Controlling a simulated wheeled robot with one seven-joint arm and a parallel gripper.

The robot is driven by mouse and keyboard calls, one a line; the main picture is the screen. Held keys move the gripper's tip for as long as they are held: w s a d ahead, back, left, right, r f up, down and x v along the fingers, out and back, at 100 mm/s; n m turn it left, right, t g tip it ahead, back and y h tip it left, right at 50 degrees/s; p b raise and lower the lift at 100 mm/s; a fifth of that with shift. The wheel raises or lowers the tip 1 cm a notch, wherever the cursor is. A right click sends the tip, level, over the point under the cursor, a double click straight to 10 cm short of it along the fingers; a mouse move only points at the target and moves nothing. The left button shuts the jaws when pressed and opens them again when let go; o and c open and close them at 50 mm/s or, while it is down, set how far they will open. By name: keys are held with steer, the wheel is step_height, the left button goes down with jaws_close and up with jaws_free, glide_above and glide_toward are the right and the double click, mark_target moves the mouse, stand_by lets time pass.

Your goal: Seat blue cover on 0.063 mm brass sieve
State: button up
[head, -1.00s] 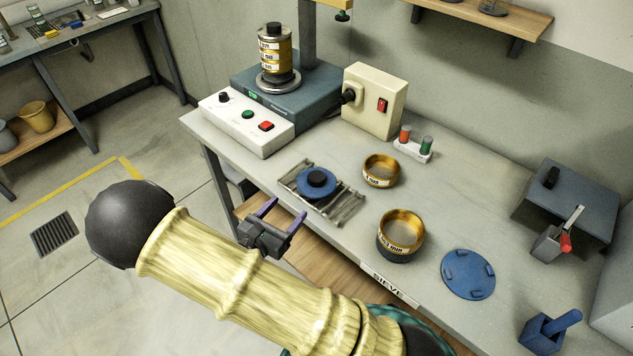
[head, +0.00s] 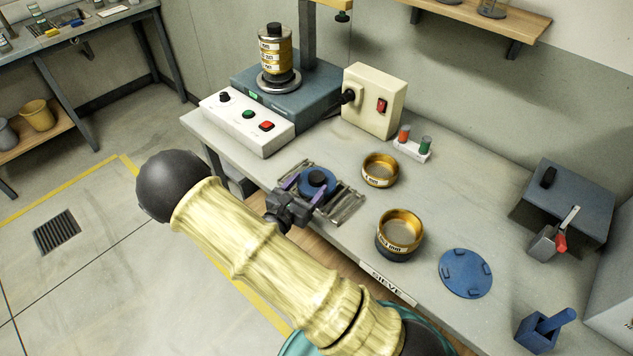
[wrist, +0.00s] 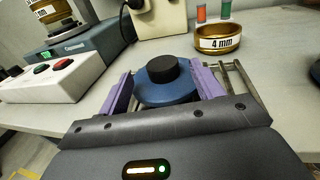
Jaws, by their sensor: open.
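The blue cover (head: 326,176), a round disc with a black knob (head: 317,178), lies on a slatted metal rack on the bench. It also shows in the wrist view (wrist: 163,90). My gripper (head: 305,187) is open, with its purple fingers (wrist: 163,88) to the left and right of the cover; I cannot tell whether they touch it. The brass sieve (head: 401,228) stands at the bench's front edge, right of the rack, on a dark base. Its label is partly legible and seems to read 0.063 mm. Its top is open.
A 4 mm brass sieve (head: 380,170) stands behind the rack's right end. A flat blue disc (head: 465,273) lies right of the labelled sieve. A shaker (head: 279,85) with stacked sieves and a white control box (head: 247,122) stand left. A cream switch box (head: 373,101) is behind.

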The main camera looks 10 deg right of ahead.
mark_target(312, 181)
steer(key=p+x, duration=0.1)
steer(key=x, duration=0.3)
steer(key=shift+w+d, duration=0.2)
steer(key=shift+d, duration=0.2)
steer(key=shift+c, duration=0.5)
steer(key=c, duration=1.1)
